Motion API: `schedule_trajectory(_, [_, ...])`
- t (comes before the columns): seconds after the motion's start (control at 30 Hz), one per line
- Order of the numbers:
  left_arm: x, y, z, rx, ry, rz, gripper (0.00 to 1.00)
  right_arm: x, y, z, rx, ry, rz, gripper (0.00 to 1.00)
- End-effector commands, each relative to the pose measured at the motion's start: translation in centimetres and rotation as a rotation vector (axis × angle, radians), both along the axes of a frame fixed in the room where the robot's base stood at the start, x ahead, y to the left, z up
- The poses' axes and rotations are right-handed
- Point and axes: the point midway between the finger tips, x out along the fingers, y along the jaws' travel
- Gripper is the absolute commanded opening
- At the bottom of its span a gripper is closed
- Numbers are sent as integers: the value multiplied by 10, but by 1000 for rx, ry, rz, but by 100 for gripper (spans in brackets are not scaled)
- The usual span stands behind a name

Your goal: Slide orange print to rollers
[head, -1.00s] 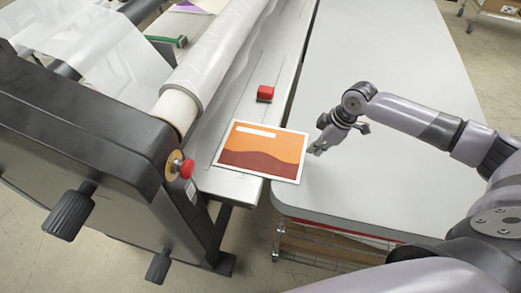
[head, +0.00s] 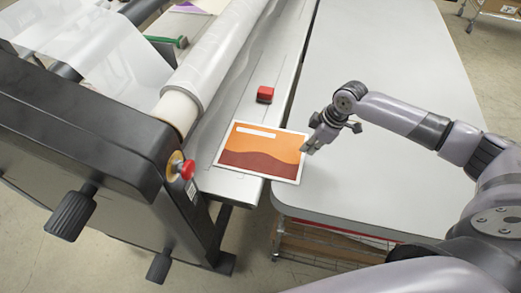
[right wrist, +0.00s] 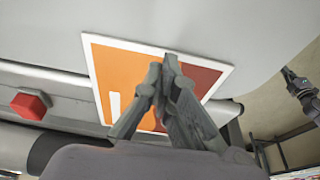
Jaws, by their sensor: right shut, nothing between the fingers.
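The orange print (head: 262,150), with a maroon wave, a white bar and a white border, lies flat across the seam between the laminator's feed table (head: 232,186) and the grey side table (head: 390,190). My right gripper (head: 308,149) is shut and empty at the print's right edge. In the right wrist view its fingertips (right wrist: 168,62) overlap the print (right wrist: 112,72); whether they touch it is unclear. The film-covered roller (head: 215,70) is left of the print. A small dark jointed part at the wrist view's right edge may be my left gripper (right wrist: 298,84); its jaws are unreadable.
A red block (head: 265,93) sits on the feed table beyond the print, and it also shows in the right wrist view (right wrist: 30,104). The laminator's black end housing (head: 110,140) with a red button (head: 187,169) stands left. The side table is otherwise clear.

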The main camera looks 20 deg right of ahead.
Motion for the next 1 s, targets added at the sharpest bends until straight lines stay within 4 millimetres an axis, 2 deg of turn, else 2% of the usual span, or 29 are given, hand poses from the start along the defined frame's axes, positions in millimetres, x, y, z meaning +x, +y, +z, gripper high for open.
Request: schedule_trajectory(1.0, [0,0,-4,0,0,0,0,0,0,-15,1,1,-1,0])
